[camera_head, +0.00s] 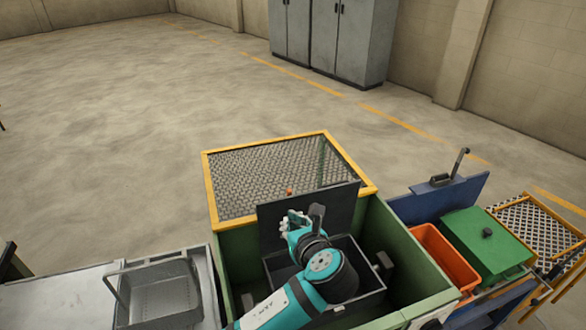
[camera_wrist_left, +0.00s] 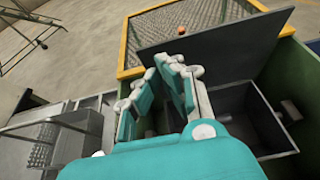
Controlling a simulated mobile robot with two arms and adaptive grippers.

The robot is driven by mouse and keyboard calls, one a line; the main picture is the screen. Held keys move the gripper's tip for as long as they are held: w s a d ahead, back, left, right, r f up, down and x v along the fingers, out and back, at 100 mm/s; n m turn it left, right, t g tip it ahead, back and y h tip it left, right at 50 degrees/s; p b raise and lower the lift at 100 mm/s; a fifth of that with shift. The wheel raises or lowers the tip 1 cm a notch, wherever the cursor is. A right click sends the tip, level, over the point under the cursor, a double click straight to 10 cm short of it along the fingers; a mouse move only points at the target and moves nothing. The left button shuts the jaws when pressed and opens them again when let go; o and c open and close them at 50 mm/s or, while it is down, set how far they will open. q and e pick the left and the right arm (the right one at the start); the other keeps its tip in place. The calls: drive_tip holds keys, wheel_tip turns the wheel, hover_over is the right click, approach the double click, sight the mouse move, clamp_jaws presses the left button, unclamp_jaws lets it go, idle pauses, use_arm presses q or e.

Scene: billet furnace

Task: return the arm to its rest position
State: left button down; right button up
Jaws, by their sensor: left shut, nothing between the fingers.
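My left arm, teal and dark grey, reaches in from the bottom of the head view. My left gripper (camera_head: 297,220) is shut and empty, above an open dark grey box (camera_head: 368,279) inside a green cabinet (camera_head: 416,272). An upright dark plate (camera_head: 268,229), like a raised lid, stands just behind the gripper. In the left wrist view the gripper's teal and white fingers (camera_wrist_left: 172,66) point toward that plate (camera_wrist_left: 225,42). The arm hides part of the box. My right gripper is not in view.
A yellow-framed mesh panel (camera_head: 235,182) lies behind the plate, with a small orange knob (camera_head: 290,190) showing there. A metal basket (camera_head: 160,292) stands at left on a grey bench. An orange bin (camera_head: 445,258) and a green lidded box (camera_head: 488,241) stand at right. Open floor lies beyond.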

use_arm(q)
drive_tip(key=s+a+f+n+g+h, duration=0.25)
drive_tip(key=s+a+f+n, duration=0.25)
drive_tip(key=s+f+n, duration=0.25)
drive_tip(key=s+a+f+n+g+h, duration=0.1)
drive_tip(key=s+a+f+n+g, duration=0.4)
drive_tip(key=n, duration=0.3)
drive_tip(key=s+a+f+n+g+h, duration=0.1)
drive_tip(key=s+a+f+n, duration=0.1)
drive_tip(key=s+a+n, duration=0.45)
drive_tip(key=s+a+f+n+g, duration=0.15)
drive_tip(key=s+a+n, duration=0.25)
drive_tip(key=s+n, duration=0.6)
drive_tip(key=s+f+m+b, duration=0.1)
drive_tip(key=s+f+b, duration=0.1)
drive_tip(key=f, duration=1.4)
drive_tip(key=s+f+m+b, duration=0.1)
drive_tip(key=s+f+b, duration=0.1)
drive_tip(key=f, duration=1.3)
drive_tip(key=s+a+f+g+b, duration=0.1)
drive_tip(key=s+a+f+b, duration=0.1)
drive_tip(key=s+f, duration=1.4)
drive_tip(key=shift+a+f+g, duration=0.15)
drive_tip(key=shift+f+g, duration=0.15)
drive_tip(key=shift+f, duration=0.3)
